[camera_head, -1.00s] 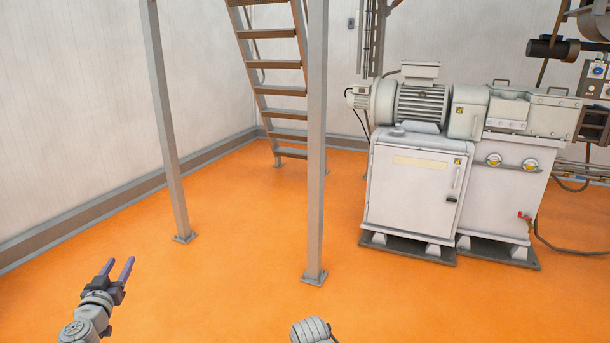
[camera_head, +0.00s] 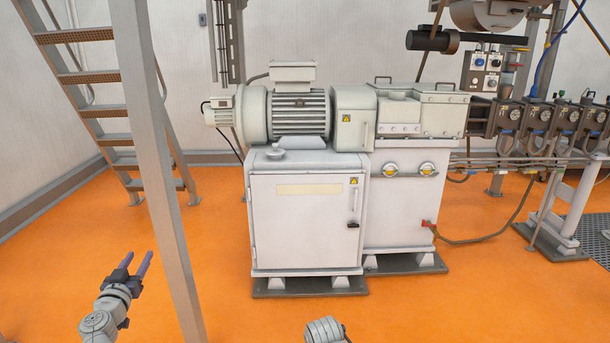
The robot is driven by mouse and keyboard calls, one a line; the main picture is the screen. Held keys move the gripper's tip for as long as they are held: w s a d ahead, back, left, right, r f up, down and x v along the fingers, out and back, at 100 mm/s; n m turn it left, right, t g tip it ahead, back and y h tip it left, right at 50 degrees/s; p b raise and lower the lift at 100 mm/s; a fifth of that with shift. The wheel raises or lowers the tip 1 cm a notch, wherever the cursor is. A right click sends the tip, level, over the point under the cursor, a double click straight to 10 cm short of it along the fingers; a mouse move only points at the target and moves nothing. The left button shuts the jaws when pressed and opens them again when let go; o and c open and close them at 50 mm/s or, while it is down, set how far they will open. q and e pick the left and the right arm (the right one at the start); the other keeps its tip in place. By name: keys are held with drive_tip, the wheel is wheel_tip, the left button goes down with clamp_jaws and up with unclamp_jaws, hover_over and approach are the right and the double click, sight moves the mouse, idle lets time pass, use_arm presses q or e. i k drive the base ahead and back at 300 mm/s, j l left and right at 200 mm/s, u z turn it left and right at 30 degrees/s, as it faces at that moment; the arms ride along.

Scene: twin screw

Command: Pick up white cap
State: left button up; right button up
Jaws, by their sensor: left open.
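A small, pale, round lid-like thing (camera_head: 268,154) sits on the left part of the white cabinet's top, below the motor. It may be the white cap, but it is too small to be sure. My left gripper (camera_head: 138,258) is at the lower left, low over the orange floor. Its two purple fingers are apart and empty, well away from the cabinet. Only a grey rounded part of my own body shows at the bottom middle; my right gripper does not show.
The white machine cabinet (camera_head: 305,225) stands ahead with a motor (camera_head: 302,110) on top. A grey post (camera_head: 155,160) rises between my left gripper and the cabinet. Stairs (camera_head: 100,105) stand at the left, valves and gauges (camera_head: 540,115) at the right. Orange floor in front is clear.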

sight(276, 154)
drive_tip(key=i+z, duration=0.4)
drive_tip(key=i, duration=0.35)
drive_tip(key=i+j+z, duration=0.1)
drive_tip(key=i+z, duration=0.25)
drive_tip(key=i, duration=0.35)
drive_tip(key=i+l+u, duration=0.1)
drive_tip(key=i, duration=0.4)
drive_tip(key=i+l+u, duration=0.15)
drive_tip(key=i, duration=0.35)
drive_tip(key=i+l+u, duration=0.2)
drive_tip(key=i+u, duration=0.15)
drive_tip(key=i+l+u, duration=0.35)
drive_tip(key=i, duration=0.15)
